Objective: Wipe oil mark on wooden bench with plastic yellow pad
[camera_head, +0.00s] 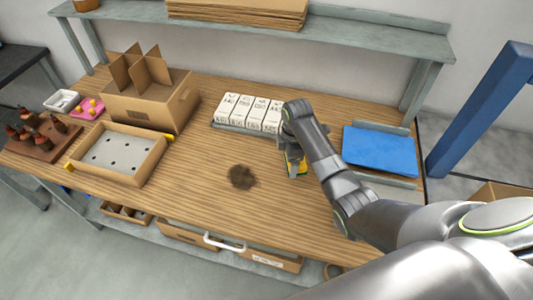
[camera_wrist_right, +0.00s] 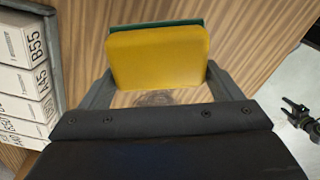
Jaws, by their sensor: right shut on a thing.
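A dark brown oil mark (camera_head: 242,177) lies on the wooden bench (camera_head: 200,215), near the middle of its front half. My right gripper (camera_head: 293,166) is over the bench to the right of the mark, beside the row of white boxes. It is shut on the yellow pad (camera_wrist_right: 158,58), which has a green backing layer (camera_wrist_right: 155,26). In the head view only a small part of the pad (camera_head: 300,168) shows past the gripper. The wrist view shows wood grain beyond the pad; I cannot tell if the pad touches it.
White labelled boxes (camera_head: 248,112) stand behind the mark. A blue stack (camera_head: 380,150) lies at the right. A cardboard divider box (camera_head: 150,100), a perforated tray (camera_head: 120,153) and a brown holder (camera_head: 38,138) stand at the left. The bench around the mark is clear.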

